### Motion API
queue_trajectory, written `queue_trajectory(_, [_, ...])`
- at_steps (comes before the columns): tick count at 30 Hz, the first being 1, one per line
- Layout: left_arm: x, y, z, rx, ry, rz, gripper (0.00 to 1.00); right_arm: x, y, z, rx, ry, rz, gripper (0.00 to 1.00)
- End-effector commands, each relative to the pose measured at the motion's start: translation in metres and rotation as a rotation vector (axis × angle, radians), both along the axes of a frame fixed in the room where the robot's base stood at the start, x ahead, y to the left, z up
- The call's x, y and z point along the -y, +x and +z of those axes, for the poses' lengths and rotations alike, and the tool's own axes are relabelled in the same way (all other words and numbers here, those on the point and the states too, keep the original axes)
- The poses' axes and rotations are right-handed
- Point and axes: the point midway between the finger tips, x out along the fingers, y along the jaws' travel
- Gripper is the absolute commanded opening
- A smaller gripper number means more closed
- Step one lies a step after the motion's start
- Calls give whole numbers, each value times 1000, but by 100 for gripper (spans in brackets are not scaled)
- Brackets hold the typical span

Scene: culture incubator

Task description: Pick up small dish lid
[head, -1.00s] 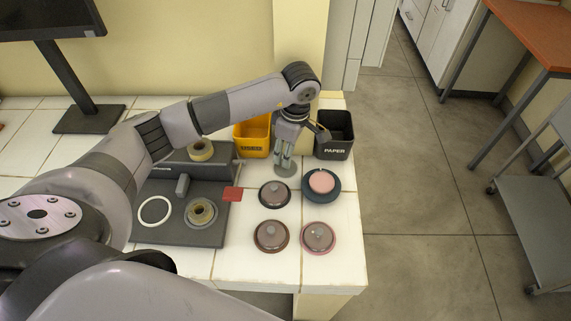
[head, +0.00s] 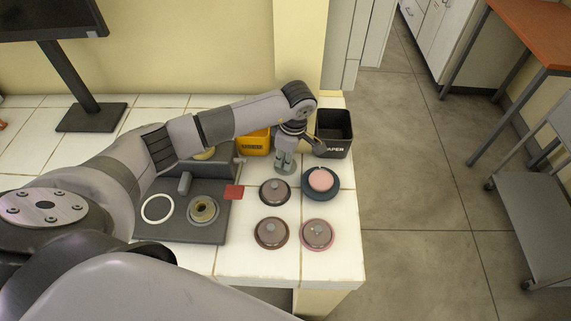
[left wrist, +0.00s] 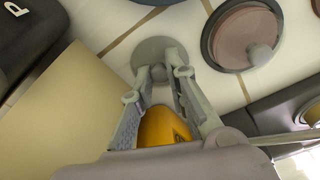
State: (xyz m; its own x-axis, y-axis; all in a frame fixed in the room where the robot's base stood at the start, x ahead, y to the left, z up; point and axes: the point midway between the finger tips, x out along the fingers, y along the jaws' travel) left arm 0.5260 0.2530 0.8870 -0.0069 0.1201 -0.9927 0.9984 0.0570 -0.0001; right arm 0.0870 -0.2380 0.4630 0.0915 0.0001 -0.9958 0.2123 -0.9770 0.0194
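The small dish lid, a grey disc (head: 291,171) with a small knob, lies on the white tiled bench in front of the bins in the head view. It also shows in the left wrist view (left wrist: 152,50), with its knob between my fingertips. My left gripper (head: 285,160) points down right over the lid. In the left wrist view my left gripper (left wrist: 159,80) has its two fingers apart, one on each side of the knob, with a gap visible. Part of the lid is hidden behind the fingers. My right gripper is not in view.
A pink dish (head: 321,179) on a dark plate and several lidded maroon dishes (head: 271,232) stand close in front. A yellow bin (head: 256,143) and a black paper bin (head: 334,135) stand behind. A dark grey device (head: 183,228) and red card (head: 234,192) are at left.

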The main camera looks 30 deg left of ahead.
Motion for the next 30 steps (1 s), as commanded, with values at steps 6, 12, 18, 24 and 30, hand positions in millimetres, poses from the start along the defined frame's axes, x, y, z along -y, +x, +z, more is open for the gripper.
queue_trajectory(6, [0, 0, 0, 0, 0, 0, 0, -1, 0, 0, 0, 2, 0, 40])
queue_trajectory(12, [0, 0, 0, 0, 0, 0, 0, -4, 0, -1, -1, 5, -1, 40])
queue_trajectory(18, [1, -2, 4, 3, 1, 1, 0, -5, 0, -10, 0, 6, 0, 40])
queue_trajectory(24, [1, -2, 34, 7, 0, 0, 0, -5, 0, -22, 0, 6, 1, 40])
queue_trajectory(30, [3, -7, 70, 3, 0, -3, 0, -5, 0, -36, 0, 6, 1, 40])
